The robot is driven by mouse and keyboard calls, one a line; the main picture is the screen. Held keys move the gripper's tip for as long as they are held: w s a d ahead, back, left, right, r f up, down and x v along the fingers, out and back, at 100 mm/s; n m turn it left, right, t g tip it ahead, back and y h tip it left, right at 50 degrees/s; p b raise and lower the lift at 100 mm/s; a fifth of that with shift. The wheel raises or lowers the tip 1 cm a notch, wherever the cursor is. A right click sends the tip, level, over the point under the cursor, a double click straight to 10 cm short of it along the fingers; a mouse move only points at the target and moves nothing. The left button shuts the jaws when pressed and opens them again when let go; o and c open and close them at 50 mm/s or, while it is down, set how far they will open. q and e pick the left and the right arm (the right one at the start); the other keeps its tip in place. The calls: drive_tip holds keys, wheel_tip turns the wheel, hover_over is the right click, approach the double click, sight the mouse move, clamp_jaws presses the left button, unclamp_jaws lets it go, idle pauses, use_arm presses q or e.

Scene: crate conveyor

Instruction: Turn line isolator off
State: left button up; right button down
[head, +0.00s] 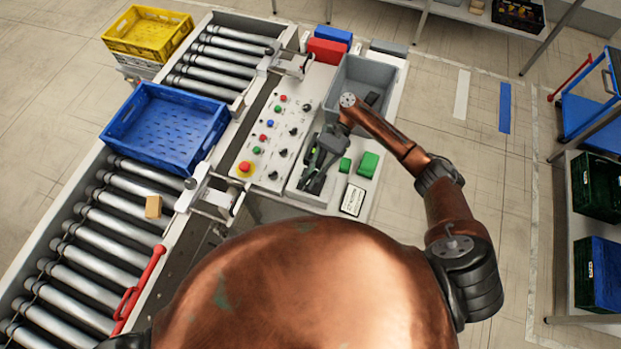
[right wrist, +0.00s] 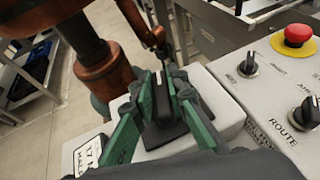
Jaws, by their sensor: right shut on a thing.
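The line isolator appears in the right wrist view as a black rotary handle (right wrist: 162,98) on a dark plate on a pale box. My right gripper (right wrist: 160,84) is shut on this handle, with one green-sided finger along each side of it. The handle points roughly up the picture. In the head view my right gripper (head: 313,176) reaches down at the right part of the control panel and hides most of the isolator. My left gripper is not in view.
The control panel (head: 289,77) carries buttons, black knobs and a red emergency stop (head: 245,168), close left of my gripper. A grey bin (head: 388,72), green blocks (head: 368,165) and a white label card (head: 353,199) are nearby. A blue crate (head: 215,128) sits on the rollers.

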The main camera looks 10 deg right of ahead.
drive_tip(key=shift+s+f+n+g+h+b, duration=0.15)
drive_tip(key=shift+n+g+h+b, duration=0.2)
drive_tip(key=shift+n+g+h, duration=0.95)
drive_tip(key=c, duration=1.9)
unclamp_jaws()
drive_tip(key=shift+d, duration=0.1)
drive_tip(key=v, duration=0.7)
drive_tip(key=shift+w, duration=0.25)
drive_tip(key=shift+d, duration=0.1)
